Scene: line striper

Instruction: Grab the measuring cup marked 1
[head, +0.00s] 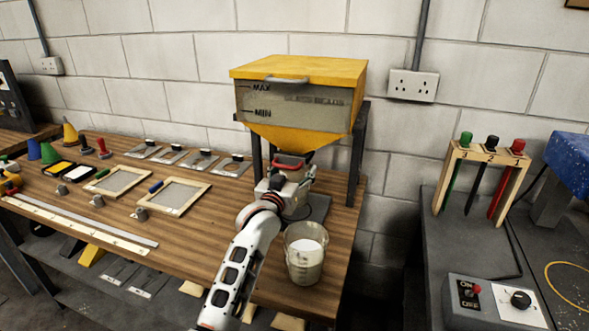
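A clear measuring cup (304,262) stands upright on the wooden workbench near its right end, with white material inside. I cannot read a number on it. My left arm comes up from the bottom, left of the cup. My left gripper (292,178) is beyond the cup, under the yellow hopper (297,104), close to a red handle-like part (288,161) below the outlet. The gripper is apart from the cup. Its fingers are too small and overlapped to tell whether they are open, shut or touching the red part. My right gripper is not in view.
A dark plate (316,207) lies under the hopper, behind the cup. Framed screens (173,196), metal plates, small weights and coloured cones occupy the bench to the left. A grey side table (470,230) at right carries a marker rack (484,174) and an on/off control box (495,302).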

